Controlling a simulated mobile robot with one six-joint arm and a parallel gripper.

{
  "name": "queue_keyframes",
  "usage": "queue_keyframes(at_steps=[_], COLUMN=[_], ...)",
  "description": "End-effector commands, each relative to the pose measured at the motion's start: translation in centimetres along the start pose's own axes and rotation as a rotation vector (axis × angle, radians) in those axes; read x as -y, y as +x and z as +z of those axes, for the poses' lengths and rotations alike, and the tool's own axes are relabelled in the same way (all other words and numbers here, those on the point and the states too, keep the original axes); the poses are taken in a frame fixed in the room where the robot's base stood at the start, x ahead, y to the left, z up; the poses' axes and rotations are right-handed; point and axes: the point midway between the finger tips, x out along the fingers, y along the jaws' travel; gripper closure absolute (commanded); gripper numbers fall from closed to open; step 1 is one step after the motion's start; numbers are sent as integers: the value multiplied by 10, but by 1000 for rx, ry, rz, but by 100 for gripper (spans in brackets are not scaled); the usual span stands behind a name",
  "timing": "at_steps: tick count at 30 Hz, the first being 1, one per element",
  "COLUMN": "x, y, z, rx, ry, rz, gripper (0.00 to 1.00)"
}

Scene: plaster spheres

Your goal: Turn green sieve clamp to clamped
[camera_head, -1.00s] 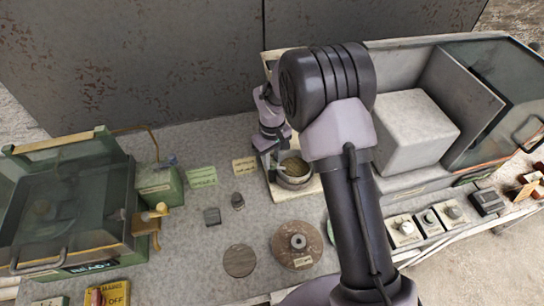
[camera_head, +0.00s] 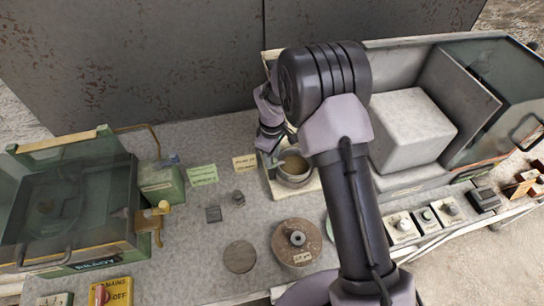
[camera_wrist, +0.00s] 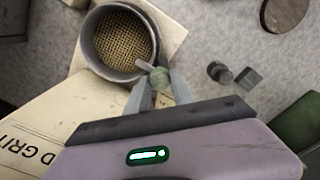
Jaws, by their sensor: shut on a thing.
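The sieve (camera_wrist: 122,42) is a round grey metal cup with a tan mesh floor, at the upper left of the wrist view. It also shows in the head view (camera_head: 294,170), partly behind my arm. The green sieve clamp (camera_wrist: 159,79) sits at the sieve's rim, with a pale lever pointing toward the rim. My gripper (camera_wrist: 160,88) is shut on the green clamp, one finger on each side of it. In the head view my wrist hangs beside the sieve, and the clamp cannot be made out there.
A tan board (camera_wrist: 168,25) lies under the sieve. A round brown disc (camera_head: 297,241), a flat grey disc (camera_head: 240,257) and small dark weights (camera_head: 213,214) lie on the bench nearby. A green glass-lidded box (camera_head: 75,205) stands left, a large grey cabinet (camera_head: 412,130) right.

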Motion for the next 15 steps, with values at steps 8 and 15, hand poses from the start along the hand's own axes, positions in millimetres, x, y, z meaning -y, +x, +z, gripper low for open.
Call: queue_keyframes(at_steps=[8,15], x=[0,0], y=[-1,0], z=[0,0], rx=[-1,0], ry=[-1,0], rz=[2,1], gripper=[70,50])
